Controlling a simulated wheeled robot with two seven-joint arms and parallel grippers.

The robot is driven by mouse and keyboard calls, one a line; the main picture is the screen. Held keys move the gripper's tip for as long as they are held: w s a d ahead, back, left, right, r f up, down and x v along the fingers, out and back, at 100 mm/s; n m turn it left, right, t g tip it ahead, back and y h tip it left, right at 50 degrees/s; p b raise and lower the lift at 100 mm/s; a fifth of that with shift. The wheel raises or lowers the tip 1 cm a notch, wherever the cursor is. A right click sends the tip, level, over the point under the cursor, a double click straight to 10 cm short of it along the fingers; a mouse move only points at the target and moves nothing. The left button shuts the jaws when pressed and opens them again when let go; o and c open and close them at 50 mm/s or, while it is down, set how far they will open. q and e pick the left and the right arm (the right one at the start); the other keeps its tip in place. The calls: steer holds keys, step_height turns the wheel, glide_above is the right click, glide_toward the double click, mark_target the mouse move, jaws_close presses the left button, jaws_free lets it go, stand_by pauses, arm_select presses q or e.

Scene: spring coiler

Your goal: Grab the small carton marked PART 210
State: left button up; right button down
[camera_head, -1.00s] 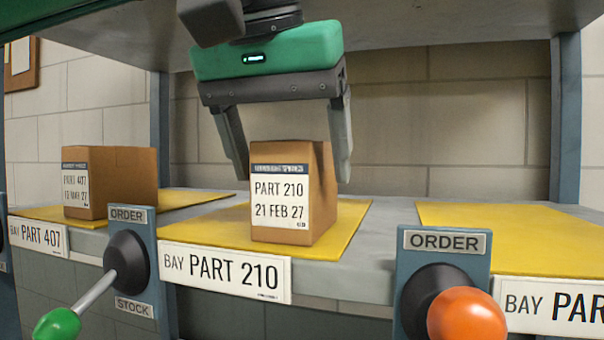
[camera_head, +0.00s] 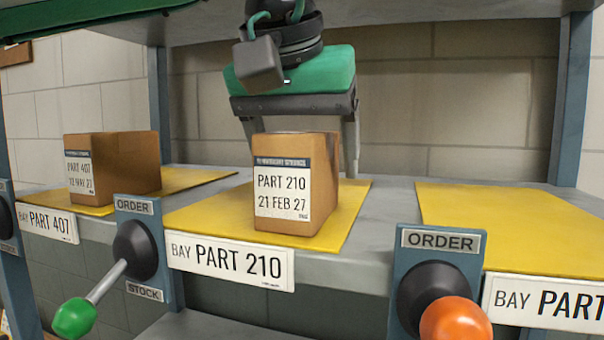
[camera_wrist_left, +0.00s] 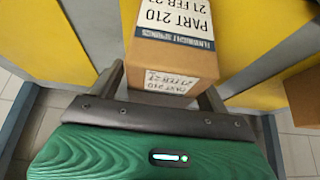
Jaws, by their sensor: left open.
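The small brown carton marked PART 210 (camera_head: 285,205) stands upright on a yellow mat (camera_head: 345,215) in the bay labelled PART 210. Its printed label faces me. My left gripper (camera_head: 298,160) is open, above and behind the carton in the head view, with one finger toward each side. The carton hides part of the fingers. In the left wrist view, the carton (camera_wrist_left: 172,65) lies between the open fingers of my left gripper (camera_wrist_left: 160,90). I cannot tell whether the fingers touch it. My right gripper is not in view.
A carton marked PART 407 (camera_head: 115,165) stands on the mat to the left. The yellow mat on the right (camera_head: 510,225) is empty. A green-knobbed lever (camera_head: 75,318) and an orange-knobbed lever (camera_head: 455,318) stick out in front. Another shelf hangs overhead.

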arm_select(q)
steer(key=shift+f, duration=0.15)
steer(key=c, duration=1.2)
steer(key=shift+c, duration=1.4)
steer(key=shift+r, duration=0.2)
